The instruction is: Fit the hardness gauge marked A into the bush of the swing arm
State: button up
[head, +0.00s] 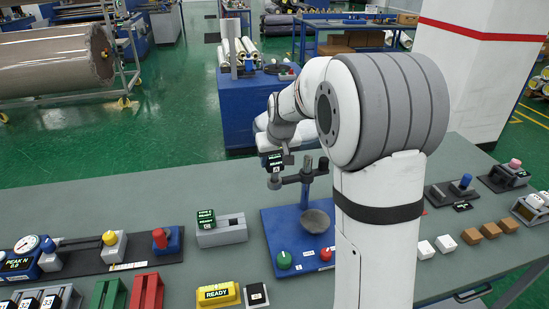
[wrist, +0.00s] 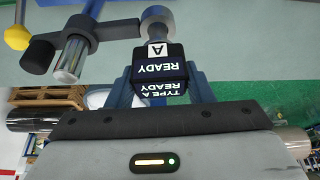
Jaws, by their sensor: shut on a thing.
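The hardness gauge marked A (wrist: 158,62) is dark with white lettering and shows READY. It also shows in the head view (head: 274,160), upright above a blue-based stand. My gripper (wrist: 160,92) is shut on it with a blue finger on each side. The swing arm (wrist: 115,29) is a dark bar from the stand's post (head: 307,163), its free end beside the gauge's lower part. A grey round end (wrist: 158,14) shows beyond the gauge's neck. The bush's opening is hidden; I cannot tell whether the gauge's tip is inside it.
The stand's blue base (head: 268,218) carries a dark bowl (head: 316,221), a green button (head: 284,260) and a red button (head: 326,254). Several small blocks lie right; my arm hides part of the bench.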

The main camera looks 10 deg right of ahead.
aim_at(275, 167)
jog(key=shift+f+b, duration=1.25)
jog(key=shift+f, duration=0.45)
jog(key=o, duration=1.3)
jog(key=shift+r, duration=0.1)
jog(key=b+v, duration=0.1)
jog(key=v, duration=0.6)
jog(key=shift+s+r, duration=0.15)
jog(key=shift+r, duration=0.1)
